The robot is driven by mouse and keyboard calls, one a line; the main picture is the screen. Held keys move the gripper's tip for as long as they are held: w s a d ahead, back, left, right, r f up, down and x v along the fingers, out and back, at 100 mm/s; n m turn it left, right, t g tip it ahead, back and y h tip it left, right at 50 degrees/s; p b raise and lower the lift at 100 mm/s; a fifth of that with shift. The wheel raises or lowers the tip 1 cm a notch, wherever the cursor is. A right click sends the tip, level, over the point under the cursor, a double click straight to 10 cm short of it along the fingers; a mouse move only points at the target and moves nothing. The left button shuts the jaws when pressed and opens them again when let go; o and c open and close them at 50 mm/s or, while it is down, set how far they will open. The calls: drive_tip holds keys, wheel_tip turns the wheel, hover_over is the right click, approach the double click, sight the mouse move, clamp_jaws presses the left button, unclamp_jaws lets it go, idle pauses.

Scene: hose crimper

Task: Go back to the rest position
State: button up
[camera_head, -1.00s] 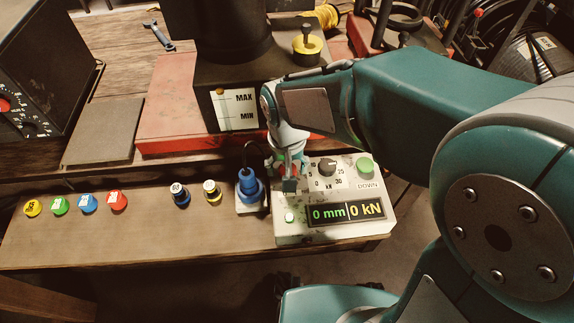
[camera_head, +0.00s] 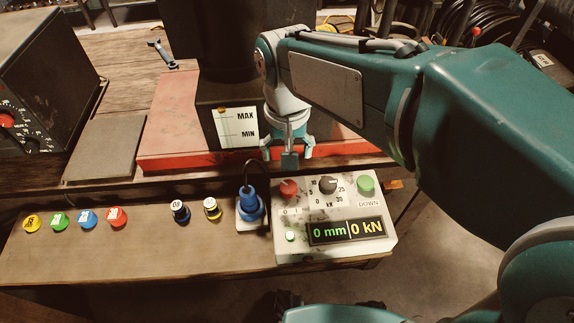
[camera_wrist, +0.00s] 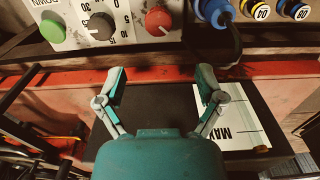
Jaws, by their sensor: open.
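My gripper (camera_head: 289,158) is open and empty in the head view. It hangs above and behind the control box, in front of the red press base. In the wrist view my gripper (camera_wrist: 158,80) shows its two fingers spread wide with nothing between them. The control box (camera_head: 283,248) has a red knob (camera_head: 288,188), a black dial (camera_head: 327,185), a green DOWN button (camera_head: 366,184) and a display reading 0 mm and 0 kN. The box also shows upside down at the top of the wrist view (camera_wrist: 128,38), apart from the fingers.
A blue connector (camera_head: 249,205) stands left of the box. Two labelled dies (camera_head: 180,212) and several coloured caps (camera_head: 87,219) sit along the wooden shelf. The red press base (camera_head: 170,130) with its MAX/MIN label (camera_head: 236,128) lies behind. A dark instrument (camera_head: 40,75) stands at the left.

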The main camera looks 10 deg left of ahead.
drive_tip(key=shift+r, duration=0.5)
drive_tip(key=s+d+m+t, duration=0.1)
drive_tip(key=s+d, duration=0.3)
drive_tip(key=d, duration=0.6)
drive_tip(key=s+d+r+m+t, duration=0.1)
drive_tip(key=s+d+t, duration=0.3)
drive_tip(key=d, duration=0.6)
drive_tip(key=shift+s+d+m+t, duration=0.25)
drive_tip(key=shift+s+m+t, duration=0.05)
